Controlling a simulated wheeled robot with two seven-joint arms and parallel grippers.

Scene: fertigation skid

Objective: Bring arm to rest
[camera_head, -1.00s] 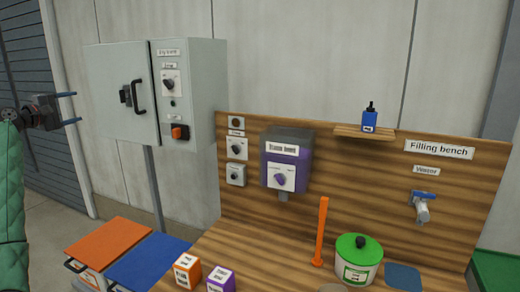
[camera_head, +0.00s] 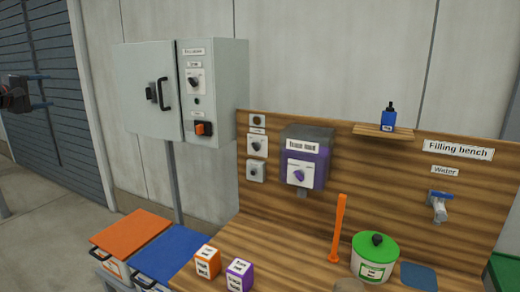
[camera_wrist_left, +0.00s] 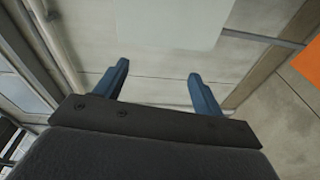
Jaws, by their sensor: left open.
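My left gripper (camera_head: 45,91) is at the far left edge of the head view, in front of the dark slatted shutter. Its two blue fingers are apart with nothing between them. In the left wrist view the open fingers (camera_wrist_left: 158,70) show in front of the pale wall and floor, touching nothing. Most of my left arm is outside the head view. My right gripper is in neither view.
A grey cabinet (camera_head: 145,90) on a post stands right of the gripper, with clear space between. Orange (camera_head: 132,232) and blue (camera_head: 170,255) lidded bins stand below it. The wooden bench (camera_head: 265,245) holds two small boxes, an orange upright and a green-lidded pot (camera_head: 375,257).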

